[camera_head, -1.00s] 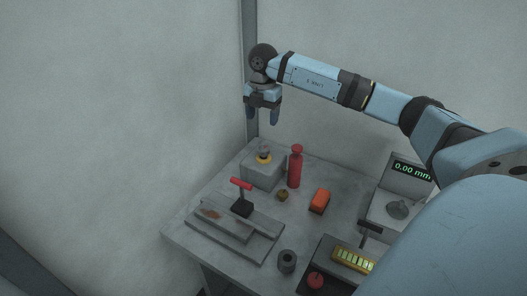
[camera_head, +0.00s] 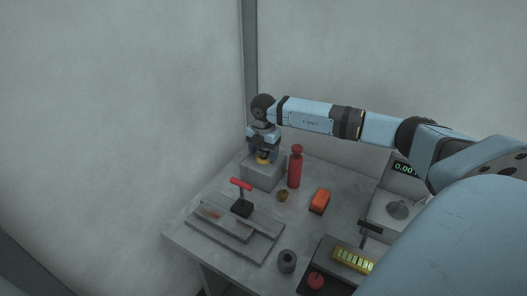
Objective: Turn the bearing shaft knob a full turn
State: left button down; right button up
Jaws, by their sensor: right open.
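A grey block (camera_head: 264,174) stands at the back left corner of the table, with a yellow ring (camera_head: 263,161) on its top. The bearing shaft knob appears to be the small part above this ring; it is now mostly hidden by my right gripper. My right gripper (camera_head: 263,153) points down over the block, its fingers at the height of the knob, one on each side as far as I can see. It is open; whether a finger touches the knob I cannot tell. My left gripper is not in view.
A red bottle (camera_head: 295,169) stands close to the right of the block. A small brass part (camera_head: 282,196), an orange box (camera_head: 319,201), a red-handled fixture (camera_head: 242,206), a grey ring (camera_head: 287,261) and a gauge stand (camera_head: 397,209) share the table (camera_head: 186,232). Walls rise close behind.

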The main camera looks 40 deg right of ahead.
jog(key=c, duration=0.9)
jog(key=shift+n, duration=1.6)
jog(key=shift+c, duration=0.2)
jog(key=o, duration=0.9)
jog(key=shift+o, duration=0.2)
notch_tip(320, 180, up, 14)
jog(key=shift+f, duration=0.1)
